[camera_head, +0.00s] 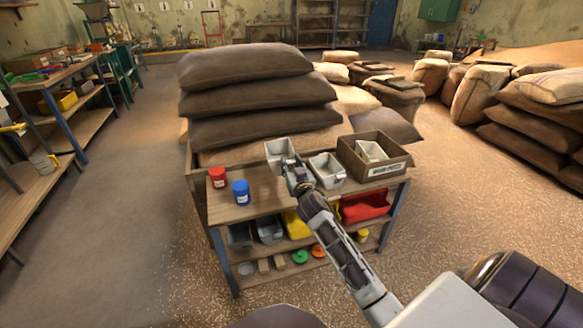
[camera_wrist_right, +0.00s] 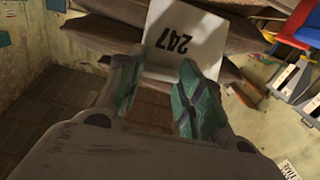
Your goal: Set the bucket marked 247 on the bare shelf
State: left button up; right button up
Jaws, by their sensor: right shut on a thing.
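The pale grey bucket marked 247 (camera_head: 279,149) is near the back of the small workbench in the head view. In the right wrist view its plate (camera_wrist_right: 185,38) reads 247 upside down. My right gripper (camera_head: 288,163) is shut on this bucket at its near side. Its two green-padded fingers (camera_wrist_right: 158,92) show on the bucket's edge in the wrist view. Whether the bucket touches the bench top is hard to tell. My left gripper is not in view. A largely bare lower shelf (camera_head: 35,193) shows under the left workbench.
A second bucket (camera_head: 327,169) and a labelled wooden box (camera_head: 373,155) stand right on the bench top (camera_head: 255,205). Red (camera_head: 217,176) and blue (camera_head: 240,192) jars stand left. Coloured bins fill the shelf below. Stacked sacks (camera_head: 260,95) rise behind. Floor (camera_head: 120,220) is clear at left.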

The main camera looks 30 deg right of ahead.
jog(key=shift+s, duration=0.2)
dwell(0.5)
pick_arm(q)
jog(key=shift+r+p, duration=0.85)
pick_arm(e)
jog(key=v, duration=1)
dwell(0.4)
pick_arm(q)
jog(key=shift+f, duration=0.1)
pick_arm(e)
jog(key=shift+r, duration=0.1)
dwell(1.2)
